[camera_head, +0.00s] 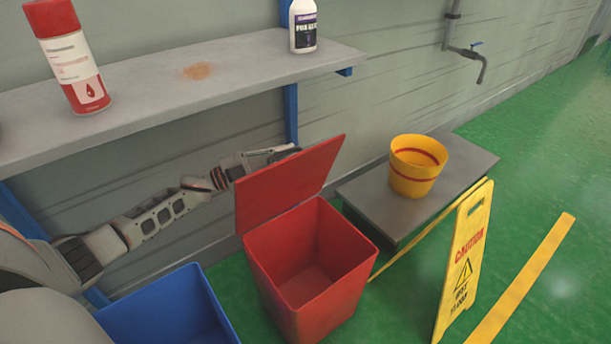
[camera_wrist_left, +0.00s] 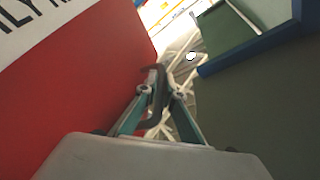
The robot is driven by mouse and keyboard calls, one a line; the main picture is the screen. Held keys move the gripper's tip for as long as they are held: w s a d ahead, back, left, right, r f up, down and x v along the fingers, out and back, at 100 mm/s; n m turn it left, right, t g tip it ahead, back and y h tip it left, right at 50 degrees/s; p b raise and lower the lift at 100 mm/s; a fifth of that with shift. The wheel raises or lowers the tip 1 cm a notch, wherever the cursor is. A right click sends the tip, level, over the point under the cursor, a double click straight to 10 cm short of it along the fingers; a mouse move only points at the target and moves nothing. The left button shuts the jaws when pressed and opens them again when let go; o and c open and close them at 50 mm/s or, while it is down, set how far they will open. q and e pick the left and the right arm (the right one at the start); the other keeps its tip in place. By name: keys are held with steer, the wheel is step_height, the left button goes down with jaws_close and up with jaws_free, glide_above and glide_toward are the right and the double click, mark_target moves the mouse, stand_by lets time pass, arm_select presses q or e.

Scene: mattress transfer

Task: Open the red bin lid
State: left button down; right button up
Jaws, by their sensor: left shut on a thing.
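The red bin (camera_head: 310,270) stands on the green floor, its inside showing and looking empty. Its red lid (camera_head: 290,180) is swung up at the back-left side, standing steeply tilted. My left gripper (camera_head: 284,152) is behind the lid near its upper edge, partly hidden by it. In the left wrist view the lid's outer face (camera_wrist_left: 75,85) fills the left side, with a white label. There the left gripper (camera_wrist_left: 158,82) is shut on a dark grey curved piece, seemingly the lid's handle. My right gripper is not in view.
A blue bin (camera_head: 170,310) stands left of the red one. A yellow bucket (camera_head: 415,180) sits on a low grey platform (camera_head: 370,205); a caution sign (camera_head: 463,265) stands right.

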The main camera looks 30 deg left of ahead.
arm_select(q)
steer(key=w+a+n+t+b, duration=0.2)
steer(key=w+a+n+b, duration=0.1)
steer(key=a, duration=0.5)
steer(key=shift+a+n+y, duration=0.25)
steer(key=shift+n+y, duration=0.15)
steer(key=shift+n, duration=0.5)
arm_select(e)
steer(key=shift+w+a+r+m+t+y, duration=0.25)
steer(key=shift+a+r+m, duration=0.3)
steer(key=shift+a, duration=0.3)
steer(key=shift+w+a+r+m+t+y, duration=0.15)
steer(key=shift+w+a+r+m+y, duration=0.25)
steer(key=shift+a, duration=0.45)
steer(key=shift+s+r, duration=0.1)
arm_select(q)
steer(key=c, duration=2.4)
jaws_free()
steer(key=shift+c, duration=0.2)
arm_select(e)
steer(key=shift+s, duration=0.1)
